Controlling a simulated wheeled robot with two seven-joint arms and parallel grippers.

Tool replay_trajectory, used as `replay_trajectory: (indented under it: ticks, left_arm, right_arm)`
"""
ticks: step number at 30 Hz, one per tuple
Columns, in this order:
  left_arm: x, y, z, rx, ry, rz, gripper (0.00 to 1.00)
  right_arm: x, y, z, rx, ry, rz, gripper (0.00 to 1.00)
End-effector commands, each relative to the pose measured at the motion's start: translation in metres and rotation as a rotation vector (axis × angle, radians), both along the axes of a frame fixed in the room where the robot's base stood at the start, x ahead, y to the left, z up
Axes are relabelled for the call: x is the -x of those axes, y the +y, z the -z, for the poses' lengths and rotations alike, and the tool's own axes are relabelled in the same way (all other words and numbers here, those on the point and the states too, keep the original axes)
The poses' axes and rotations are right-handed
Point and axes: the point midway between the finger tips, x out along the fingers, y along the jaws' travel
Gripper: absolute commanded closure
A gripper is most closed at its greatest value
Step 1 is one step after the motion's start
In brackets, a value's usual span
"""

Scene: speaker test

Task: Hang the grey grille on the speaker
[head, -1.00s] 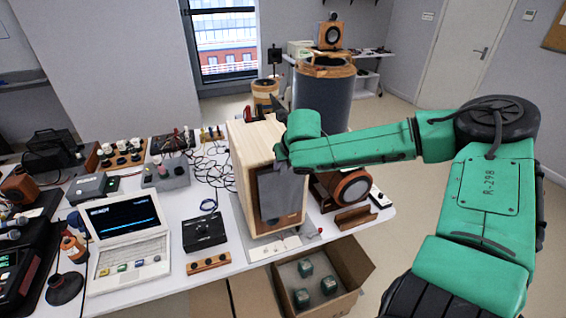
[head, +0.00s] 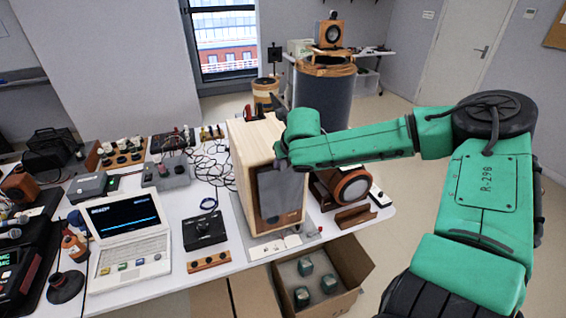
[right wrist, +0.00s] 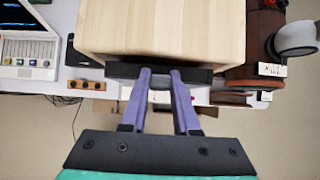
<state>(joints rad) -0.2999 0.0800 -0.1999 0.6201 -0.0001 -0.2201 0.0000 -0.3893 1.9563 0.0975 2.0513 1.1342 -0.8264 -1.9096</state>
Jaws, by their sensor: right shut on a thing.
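The speaker (head: 252,142) is a pale wooden box on the table, its brown front facing me. The grey grille (head: 281,193) is upright before the upper part of that front, with a strip of the front showing below it. My right gripper (head: 283,163) is shut on the grille's top edge. In the right wrist view, the gripper's purple fingers (right wrist: 160,76) meet the grille's dark top edge (right wrist: 118,71), close along the front edge of the speaker top (right wrist: 160,30). I cannot tell whether grille and speaker touch. My left gripper is out of view.
A laptop (head: 128,238) and a black box (head: 204,231) stand left of the speaker. A wood-cased driver unit (head: 347,185) stands at its right. An open cardboard box (head: 345,262) with several green blocks is below the table's front edge.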

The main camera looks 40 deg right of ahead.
Motion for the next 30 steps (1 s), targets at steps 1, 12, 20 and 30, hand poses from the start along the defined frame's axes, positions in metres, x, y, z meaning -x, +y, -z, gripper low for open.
replay_trajectory:
  ticks: [1,12,20,30]
  left_arm:
    - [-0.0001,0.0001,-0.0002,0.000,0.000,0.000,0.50]
    - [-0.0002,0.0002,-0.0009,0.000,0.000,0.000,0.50]
    - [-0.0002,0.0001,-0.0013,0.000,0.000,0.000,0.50]
    - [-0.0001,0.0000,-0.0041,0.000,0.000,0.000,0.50]
  right_arm:
    - [-0.0006,-0.0003,-0.0004,0.000,-0.001,0.000,1.00]
    - [-0.0043,-0.0010,-0.0005,0.000,-0.001,-0.001,1.00]
    - [-0.0069,-0.0020,-0.0008,0.000,-0.002,-0.001,1.00]
    - [-0.0068,-0.0018,-0.0013,0.000,-0.001,-0.001,1.00]
